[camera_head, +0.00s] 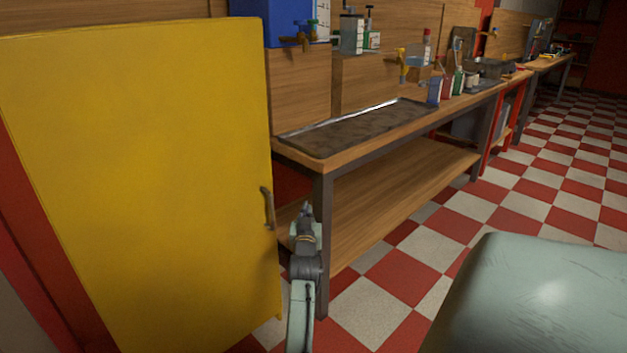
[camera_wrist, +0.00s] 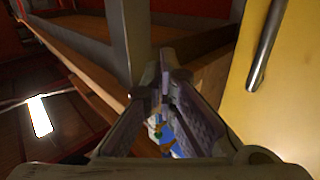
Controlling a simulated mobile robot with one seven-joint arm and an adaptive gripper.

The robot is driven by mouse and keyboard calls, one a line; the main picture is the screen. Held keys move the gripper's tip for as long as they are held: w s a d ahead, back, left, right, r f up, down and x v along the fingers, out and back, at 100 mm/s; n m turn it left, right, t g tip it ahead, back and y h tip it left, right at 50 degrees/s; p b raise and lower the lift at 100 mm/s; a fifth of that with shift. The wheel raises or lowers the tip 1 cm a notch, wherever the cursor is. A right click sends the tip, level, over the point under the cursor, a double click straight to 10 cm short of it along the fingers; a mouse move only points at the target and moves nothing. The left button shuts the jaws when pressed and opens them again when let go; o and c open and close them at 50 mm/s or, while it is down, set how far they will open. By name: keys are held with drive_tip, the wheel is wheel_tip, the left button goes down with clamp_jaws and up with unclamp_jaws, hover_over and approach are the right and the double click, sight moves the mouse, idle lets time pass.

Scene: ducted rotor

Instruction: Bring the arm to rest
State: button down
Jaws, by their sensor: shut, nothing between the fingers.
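My gripper (camera_head: 307,212) is in front of the near leg of the wooden workbench, just right of the yellow door's handle in the head view. In the wrist view my gripper (camera_wrist: 166,78) has its fingertips together, with no object held at the tips. The pale green arm comes up from the bottom edge of the head view, and its lower part is out of frame. The yellow door (camera_head: 140,180) stands close on the left; its dark handle (camera_head: 267,208) also shows at the upper right of the wrist view (camera_wrist: 265,45).
The workbench (camera_head: 400,146) has a dark mat (camera_head: 350,128) on top and a lower shelf (camera_head: 390,205). Several bottles stand farther back. A blue container (camera_head: 275,22) is above the bench's near end.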

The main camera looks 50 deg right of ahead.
drive_tip(key=shift+s+a, duration=0.1)
drive_tip(key=shift+s, duration=1.05)
